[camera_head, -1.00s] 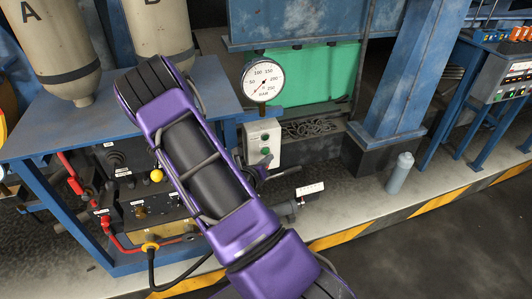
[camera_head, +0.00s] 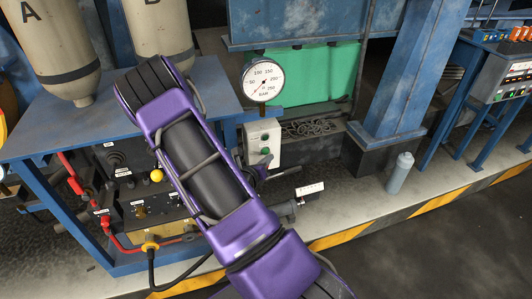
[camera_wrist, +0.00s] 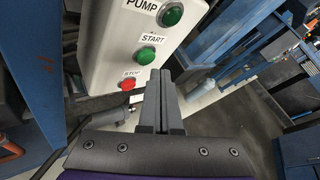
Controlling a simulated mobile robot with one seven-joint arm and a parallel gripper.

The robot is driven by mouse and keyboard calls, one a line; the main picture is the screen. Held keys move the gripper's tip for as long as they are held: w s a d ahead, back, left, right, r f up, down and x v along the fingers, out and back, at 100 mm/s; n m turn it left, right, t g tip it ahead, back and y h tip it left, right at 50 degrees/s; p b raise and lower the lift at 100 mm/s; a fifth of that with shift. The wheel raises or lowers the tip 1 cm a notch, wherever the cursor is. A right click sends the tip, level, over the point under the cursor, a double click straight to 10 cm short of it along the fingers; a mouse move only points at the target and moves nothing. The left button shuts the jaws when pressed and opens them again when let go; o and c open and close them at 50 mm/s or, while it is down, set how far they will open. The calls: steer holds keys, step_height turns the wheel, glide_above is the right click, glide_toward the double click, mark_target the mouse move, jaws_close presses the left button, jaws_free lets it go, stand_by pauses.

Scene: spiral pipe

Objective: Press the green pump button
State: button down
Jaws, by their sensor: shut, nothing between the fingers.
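A light grey control box (camera_wrist: 110,40) fills the upper left of the wrist view. A green button (camera_wrist: 172,14) sits beside the "PUMP" label near the top edge. Below it are a green button (camera_wrist: 145,55) labelled "START" and a red button (camera_wrist: 127,84) labelled "STOP". My gripper (camera_wrist: 161,74) is shut and empty, its tips just right of the red button and below the green START button in the picture. I cannot tell whether they touch the box. In the head view the box (camera_head: 275,152) stands right of my purple arm, under the gauge.
A round pressure gauge (camera_head: 263,78) rises above the box. A blue table (camera_head: 50,137) with tanks and a hose panel is at left. A grey bottle (camera_head: 399,175) stands by a blue column (camera_head: 400,80). The dark floor at lower right is clear.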

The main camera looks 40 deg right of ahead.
steer(key=shift+w, duration=0.1)
stand_by(0.3)
steer(key=shift+w+d, duration=0.15)
steer(key=shift+w, duration=0.15)
steer(key=shift+w+d, duration=0.1)
steer(key=shift+w, duration=0.3)
stand_by(0.6)
steer(key=shift+s, duration=0.1)
steer(key=shift+s+a, duration=0.25)
steer(key=shift+s, duration=0.45)
steer(key=shift+s, duration=0.1)
steer(key=shift+s+a+p, duration=0.15)
steer(key=shift+s+a, duration=0.1)
steer(key=shift+s, duration=0.5)
steer(key=shift+s+a+p, duration=0.1)
steer(key=shift+s+a, duration=0.15)
steer(key=shift+s, duration=0.5)
steer(key=shift+s+a+p, duration=0.15)
steer(key=shift+s+a, duration=0.1)
steer(key=shift+s, duration=0.5)
steer(key=shift+d, duration=0.1)
